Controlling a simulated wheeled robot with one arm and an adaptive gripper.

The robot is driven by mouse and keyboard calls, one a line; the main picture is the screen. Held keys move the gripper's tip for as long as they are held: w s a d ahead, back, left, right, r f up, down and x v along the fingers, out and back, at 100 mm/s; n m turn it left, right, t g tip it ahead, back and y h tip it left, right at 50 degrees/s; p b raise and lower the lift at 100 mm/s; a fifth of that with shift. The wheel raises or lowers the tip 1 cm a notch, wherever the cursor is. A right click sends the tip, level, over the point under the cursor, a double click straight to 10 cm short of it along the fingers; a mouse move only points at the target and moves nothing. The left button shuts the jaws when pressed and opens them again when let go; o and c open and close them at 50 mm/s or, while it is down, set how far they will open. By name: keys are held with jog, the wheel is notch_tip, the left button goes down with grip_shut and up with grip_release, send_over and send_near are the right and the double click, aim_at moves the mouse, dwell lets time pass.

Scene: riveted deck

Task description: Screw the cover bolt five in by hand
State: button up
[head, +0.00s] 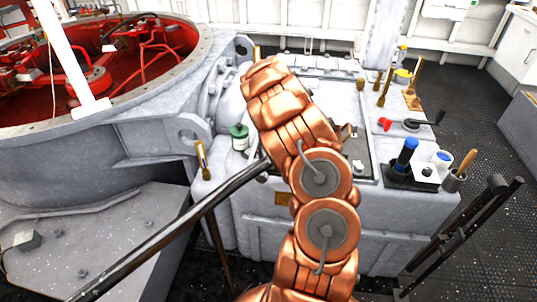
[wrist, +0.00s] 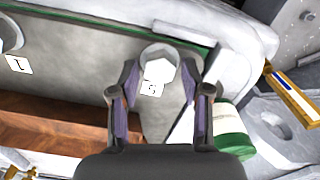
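Cover bolt five is a pale hex-headed bolt (wrist: 160,66) near the cover's edge in the wrist view, beside a small white tag marked 5 (wrist: 152,88). My gripper (wrist: 157,76) is open, with one finger on each side of the bolt head and gaps showing between. Whether the fingertips are level with the head or above it, I cannot tell. The grey cover (wrist: 75,70) has a green line along its edge. In the head view my copper arm hides the gripper and bolt five.
A green-and-white bottle (wrist: 232,130) stands close to the right finger; it also shows in the head view (head: 239,138). A tag marked 1 (wrist: 18,65) is at left.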

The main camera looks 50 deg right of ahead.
grip_shut()
jog(key=shift+f+m+b, duration=0.25)
jog(key=shift+m+b, duration=0.25)
jog(key=shift+b, duration=0.85)
jog(key=shift+r+m+b, duration=0.2)
jog(key=shift+m+b, duration=1.2)
jog(key=shift+m, duration=1.1)
jog(key=shift+d, duration=0.1)
jog(key=shift+o, duration=1.5)
grip_release()
jog(key=shift+r, duration=0.15)
